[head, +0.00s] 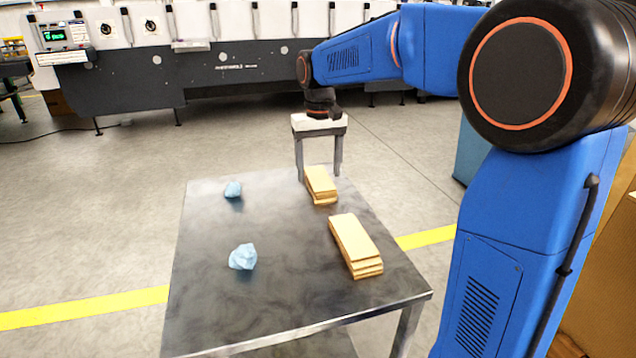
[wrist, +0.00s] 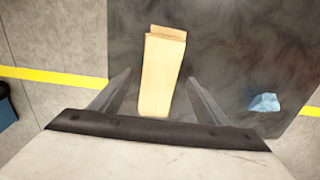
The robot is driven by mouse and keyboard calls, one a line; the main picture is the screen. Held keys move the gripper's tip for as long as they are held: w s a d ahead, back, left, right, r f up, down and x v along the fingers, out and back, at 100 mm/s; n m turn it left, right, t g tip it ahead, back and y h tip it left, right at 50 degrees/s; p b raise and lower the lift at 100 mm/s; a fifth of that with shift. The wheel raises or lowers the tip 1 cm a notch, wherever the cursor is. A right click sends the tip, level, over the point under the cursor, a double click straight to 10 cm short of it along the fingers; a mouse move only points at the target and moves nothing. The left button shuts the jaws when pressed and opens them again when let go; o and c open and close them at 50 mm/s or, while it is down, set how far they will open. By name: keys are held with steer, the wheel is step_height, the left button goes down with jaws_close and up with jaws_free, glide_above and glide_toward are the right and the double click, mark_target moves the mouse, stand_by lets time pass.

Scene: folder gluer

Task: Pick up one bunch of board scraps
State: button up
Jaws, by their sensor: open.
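Two bunches of tan board scraps lie on a dark metal table (head: 205,300). The far bunch (head: 320,184) is near the table's back edge. The larger near bunch (head: 354,244) is on the right side. My gripper (head: 318,170) hangs above the far end of the table, close over the far bunch in the head view. In the wrist view, the open fingers of my gripper (wrist: 158,95) stand to either side of a bunch of board scraps (wrist: 160,75), with gaps on both sides. Nothing is held. The lower end of that bunch is hidden by the gripper body.
Two crumpled light-blue pieces lie on the table's left side, a far one (head: 233,189) and a near one (head: 243,257). One blue piece (wrist: 264,103) shows right of the fingers in the wrist view. The table's left middle is bare. A long machine (head: 230,75) stands behind.

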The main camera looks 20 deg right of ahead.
steer(key=shift+f, duration=0.95)
steer(key=c, duration=1.1)
steer(key=shift+r, duration=0.1)
